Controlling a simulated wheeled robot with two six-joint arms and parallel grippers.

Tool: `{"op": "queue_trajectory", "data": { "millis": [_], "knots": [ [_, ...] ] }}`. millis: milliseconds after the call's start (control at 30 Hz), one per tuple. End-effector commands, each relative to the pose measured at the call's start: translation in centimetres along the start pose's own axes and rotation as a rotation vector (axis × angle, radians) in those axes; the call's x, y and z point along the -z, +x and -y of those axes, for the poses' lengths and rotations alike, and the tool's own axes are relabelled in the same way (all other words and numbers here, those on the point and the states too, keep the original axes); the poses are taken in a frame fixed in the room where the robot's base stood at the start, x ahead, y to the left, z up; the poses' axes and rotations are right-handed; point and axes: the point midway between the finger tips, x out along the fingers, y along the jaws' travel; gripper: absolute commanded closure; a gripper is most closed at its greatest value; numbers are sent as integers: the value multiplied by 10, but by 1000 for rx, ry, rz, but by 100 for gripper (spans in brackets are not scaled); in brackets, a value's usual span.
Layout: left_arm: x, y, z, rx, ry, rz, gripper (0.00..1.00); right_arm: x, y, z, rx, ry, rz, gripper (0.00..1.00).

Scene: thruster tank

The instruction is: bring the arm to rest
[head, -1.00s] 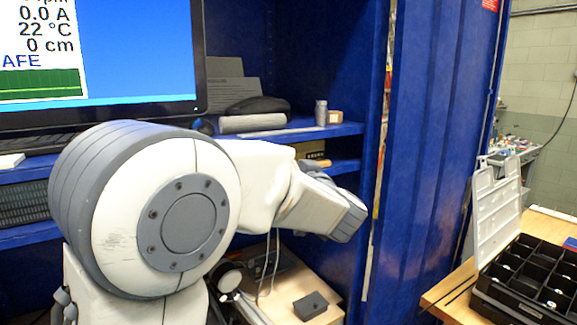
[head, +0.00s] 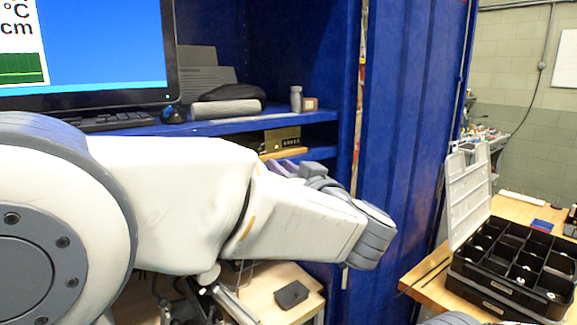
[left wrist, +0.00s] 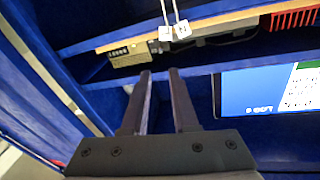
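My left arm comes in from the left of the head view, its forearm reaching right in front of the blue cabinet. My left gripper (left wrist: 160,76) shows in the left wrist view with its two dark fingers apart and nothing between them. In the head view it is mostly hidden behind the wrist; only small purplish-grey parts (head: 287,168) show there, in front of the lower shelf. My right gripper is not in view.
The blue cabinet (head: 405,130) holds a monitor (head: 100,50), keyboard (head: 118,121) and shelf items such as a small bottle (head: 296,98). A black compartment box (head: 497,290) with its lid raised stands on the wooden table at right. A dark block (head: 291,293) lies below the forearm.

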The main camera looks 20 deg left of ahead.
Motion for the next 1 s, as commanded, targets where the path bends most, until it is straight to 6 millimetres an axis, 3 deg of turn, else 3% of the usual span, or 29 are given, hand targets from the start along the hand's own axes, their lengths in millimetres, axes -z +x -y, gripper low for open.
{"op": "queue_trajectory", "data": {
  "millis": [300,467,567,700,833,1000],
  "knots": [
    [-2,4,-4,-24,-5,-6,72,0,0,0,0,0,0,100],
    [-19,18,-37,-223,-37,-17,72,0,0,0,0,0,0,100],
    [-52,22,-67,-431,-42,43,72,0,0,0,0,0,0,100],
    [-130,6,-88,-686,1,271,72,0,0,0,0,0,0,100],
    [-211,-24,-74,-809,71,562,72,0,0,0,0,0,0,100],
    [-273,-55,-41,-833,146,828,72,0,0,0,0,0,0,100]
  ]
}}
